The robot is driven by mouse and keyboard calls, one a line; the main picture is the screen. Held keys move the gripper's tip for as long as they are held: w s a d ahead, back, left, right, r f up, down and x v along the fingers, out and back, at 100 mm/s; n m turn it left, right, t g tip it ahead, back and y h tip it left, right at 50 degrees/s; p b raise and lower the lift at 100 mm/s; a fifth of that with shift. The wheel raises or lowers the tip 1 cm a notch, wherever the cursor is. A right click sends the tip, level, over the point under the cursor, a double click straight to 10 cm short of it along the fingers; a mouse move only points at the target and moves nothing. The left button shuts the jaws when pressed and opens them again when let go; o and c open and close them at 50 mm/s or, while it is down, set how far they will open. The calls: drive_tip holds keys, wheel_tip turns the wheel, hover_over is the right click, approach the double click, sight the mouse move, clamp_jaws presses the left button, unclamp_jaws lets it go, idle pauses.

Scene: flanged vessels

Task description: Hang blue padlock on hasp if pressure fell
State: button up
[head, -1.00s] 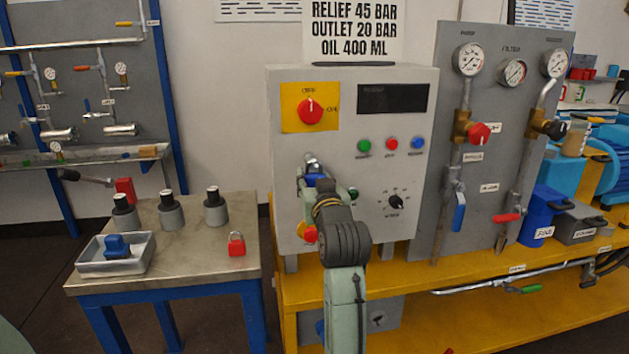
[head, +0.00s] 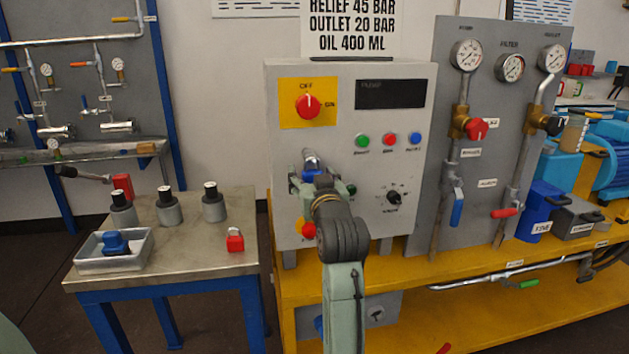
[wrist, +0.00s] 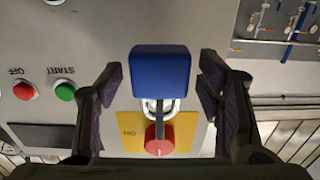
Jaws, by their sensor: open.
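The blue padlock (wrist: 160,75) is in the middle of the wrist view, its shackle pointing toward the red switch knob (wrist: 160,140). In the head view the padlock (head: 312,162) shows small at the control panel's (head: 350,140) front, partly hidden by my arm. My gripper (wrist: 163,88) is open, with one finger on each side of the padlock and gaps between. The hasp is not clear; I cannot tell whether the shackle passes through it. The pressure gauges (head: 466,55), (head: 510,67) and (head: 553,58) are too small to read surely.
A steel table (head: 190,262) at the left carries a red padlock (head: 235,240), a tray (head: 85,265) with a blue object, and several grey cylinders (head: 168,210). A gauge board (head: 490,130) with valves stands right of the panel, on a yellow bench (head: 400,262).

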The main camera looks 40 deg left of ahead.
drive_tip(key=v, duration=1.2)
drive_tip(key=shift+a, duration=0.1)
